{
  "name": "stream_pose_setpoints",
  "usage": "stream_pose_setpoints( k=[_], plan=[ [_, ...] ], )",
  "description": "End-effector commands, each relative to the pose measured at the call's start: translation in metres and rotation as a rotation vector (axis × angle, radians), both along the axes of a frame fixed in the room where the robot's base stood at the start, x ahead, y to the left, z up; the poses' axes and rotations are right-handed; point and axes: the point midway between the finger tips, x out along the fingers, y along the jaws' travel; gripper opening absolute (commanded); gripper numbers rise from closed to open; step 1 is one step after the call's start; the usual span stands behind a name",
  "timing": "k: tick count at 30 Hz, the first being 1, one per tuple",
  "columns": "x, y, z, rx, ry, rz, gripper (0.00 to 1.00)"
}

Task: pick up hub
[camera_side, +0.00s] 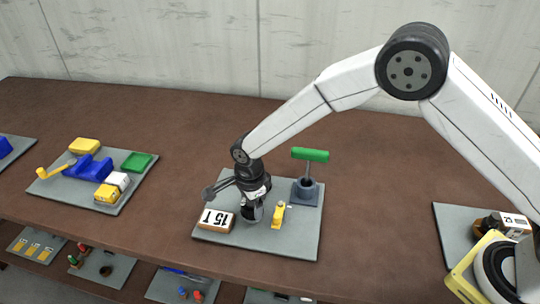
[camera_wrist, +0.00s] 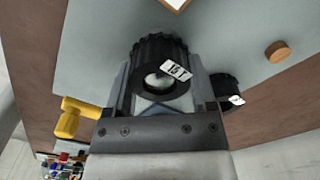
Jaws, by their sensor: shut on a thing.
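The hub (camera_wrist: 158,52) is a black ribbed ring with a pale centre and a white "15 T" label. In the wrist view it sits between the two grey fingers of my gripper (camera_wrist: 160,80), which is shut on it. In the side view my gripper (camera_side: 252,207) is low over the grey mat (camera_side: 300,240); the hub is hard to make out there. I cannot tell whether it still touches the mat.
On the same mat stand a "15 T" sign block (camera_side: 216,220), a small yellow part (camera_side: 279,215) and a blue-grey stand (camera_side: 305,190) with a green bar (camera_side: 310,155). Another mat with blue, yellow and green parts (camera_side: 90,168) lies left. Bare brown table lies between.

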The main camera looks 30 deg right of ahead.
Motion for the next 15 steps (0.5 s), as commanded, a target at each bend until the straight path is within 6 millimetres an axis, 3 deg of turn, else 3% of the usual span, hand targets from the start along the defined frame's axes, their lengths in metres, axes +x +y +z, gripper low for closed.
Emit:
stream_pose_setpoints(
  k=[8,15],
  plan=[
    [0.001,0.000,0.006,0.001,-0.002,0.000,0.00],
    [0.001,0.001,0.027,0.002,-0.003,0.000,0.00]
  ],
)
